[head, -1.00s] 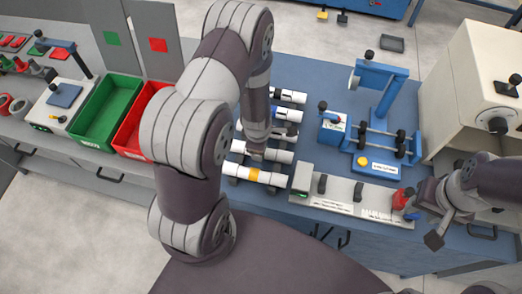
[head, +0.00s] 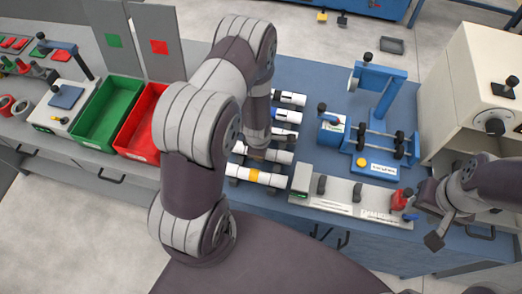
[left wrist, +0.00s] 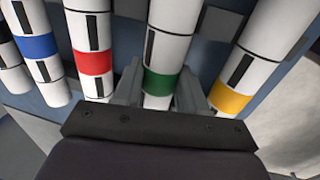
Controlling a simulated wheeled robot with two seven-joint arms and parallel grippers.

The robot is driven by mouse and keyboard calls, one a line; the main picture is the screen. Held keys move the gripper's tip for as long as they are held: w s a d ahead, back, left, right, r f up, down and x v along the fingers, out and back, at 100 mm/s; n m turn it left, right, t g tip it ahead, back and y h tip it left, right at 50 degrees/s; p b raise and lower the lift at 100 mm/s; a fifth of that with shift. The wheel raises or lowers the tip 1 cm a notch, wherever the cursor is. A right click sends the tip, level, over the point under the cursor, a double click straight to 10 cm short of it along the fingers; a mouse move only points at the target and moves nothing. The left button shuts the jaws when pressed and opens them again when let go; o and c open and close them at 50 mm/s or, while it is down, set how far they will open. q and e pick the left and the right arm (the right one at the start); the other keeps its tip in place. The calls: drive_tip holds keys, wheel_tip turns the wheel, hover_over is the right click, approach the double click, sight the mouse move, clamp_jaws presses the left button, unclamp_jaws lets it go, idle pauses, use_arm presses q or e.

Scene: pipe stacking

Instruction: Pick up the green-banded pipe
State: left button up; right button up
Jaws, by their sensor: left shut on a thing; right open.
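The green-banded pipe (left wrist: 161,82) is white with a green band and a black stripe. In the left wrist view it lies between the two fingers of my left gripper (left wrist: 158,90), which is shut on it. In the head view my left arm partly hides this pipe (head: 272,155), and its green band is not visible. I cannot tell whether it is clear of its support. My right gripper (head: 424,228) is open and empty at the bench's front right.
A yellow-banded pipe (left wrist: 230,98) lies close on one side, a red-banded pipe (left wrist: 92,64) and blue-banded pipe (left wrist: 39,47) on the other. Green (head: 79,140) and red bins (head: 122,150) stand left. A grey fixture (head: 338,204) and blue stand (head: 383,77) are right of the pipes.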

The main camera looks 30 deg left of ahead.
use_arm(q)
wheel_tip(320, 180, up, 3)
drive_tip(key=shift+w+f, duration=0.1)
drive_tip(key=shift+d+r, duration=0.75)
drive_tip(key=shift+r, duration=0.25)
drive_tip(key=d+r+p, duration=0.1)
drive_tip(key=d+r, duration=0.1)
drive_tip(key=d, duration=0.1)
drive_tip(key=d+r+p, duration=0.2)
drive_tip(key=d, duration=0.1)
drive_tip(key=d+r+p, duration=0.1)
drive_tip(key=d+r, duration=0.1)
drive_tip(key=d, duration=0.2)
drive_tip(key=shift+w+d+p, duration=0.1)
drive_tip(key=shift+w+p, duration=0.25)
drive_tip(key=shift+p, duration=0.05)
drive_tip(key=shift+f, duration=0.1)
